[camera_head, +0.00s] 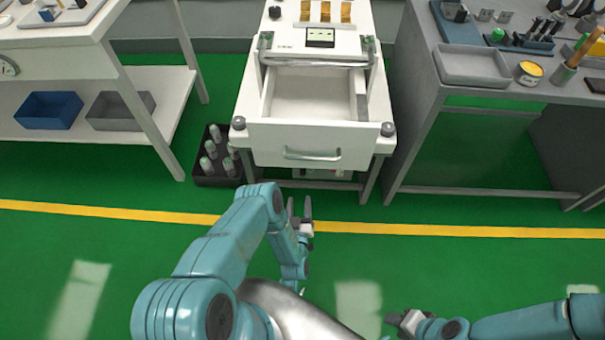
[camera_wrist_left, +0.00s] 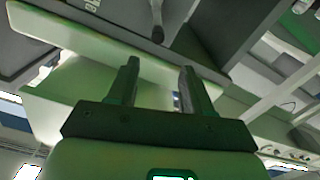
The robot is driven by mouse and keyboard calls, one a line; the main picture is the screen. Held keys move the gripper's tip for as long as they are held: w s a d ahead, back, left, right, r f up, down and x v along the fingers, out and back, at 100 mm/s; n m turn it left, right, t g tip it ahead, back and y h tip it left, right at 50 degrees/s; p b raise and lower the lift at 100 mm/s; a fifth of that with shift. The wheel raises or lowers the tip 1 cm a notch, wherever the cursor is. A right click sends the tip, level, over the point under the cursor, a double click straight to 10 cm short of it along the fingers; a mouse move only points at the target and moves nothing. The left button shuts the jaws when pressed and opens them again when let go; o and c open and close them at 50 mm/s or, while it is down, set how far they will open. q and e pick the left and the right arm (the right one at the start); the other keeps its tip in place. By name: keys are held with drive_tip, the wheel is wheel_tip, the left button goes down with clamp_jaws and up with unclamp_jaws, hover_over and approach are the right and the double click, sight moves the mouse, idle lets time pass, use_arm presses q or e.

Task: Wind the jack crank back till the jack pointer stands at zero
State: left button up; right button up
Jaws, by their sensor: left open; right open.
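A white cart (camera_head: 254,110) stands at top centre in the head view, its drawer (camera_head: 310,143) pulled open. Under the drawer a small part with red and grey details (camera_head: 318,173) shows between the legs; I cannot tell whether it belongs to the jack. No jack crank or pointer can be made out. My left gripper (camera_head: 299,207) is open and empty, in front of and below the drawer front. In the left wrist view its two fingers (camera_wrist_left: 158,78) stand apart before a pale panel. My right gripper (camera_head: 394,324) is open and empty at lower right, over the floor.
A black crate (camera_head: 204,182) with several bottles stands on the floor left of the cart. A white bench (camera_head: 82,38) with blue and grey bins is at left. A grey bench (camera_head: 425,100) with a tray and tools is at right. The green floor in front is clear.

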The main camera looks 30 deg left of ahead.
sight(302, 175)
use_arm(q)
drive_tip(key=b+x, duration=0.2)
drive_tip(key=b, duration=0.2)
drive_tip(key=b+x, duration=0.2)
drive_tip(key=b, duration=0.2)
drive_tip(key=b+x, duration=0.2)
drive_tip(key=b, duration=0.2)
drive_tip(key=shift+w+d+f, duration=0.25)
drive_tip(key=shift+f, duration=0.05)
drive_tip(key=b+x, duration=0.1)
drive_tip(key=x, duration=0.5)
drive_tip(key=shift+w+a+r, duration=0.15)
drive_tip(key=shift+w+a+b, duration=0.25)
drive_tip(key=shift+w+b, duration=0.05)
drive_tip(key=shift+w, duration=0.2)
clamp_jaws()
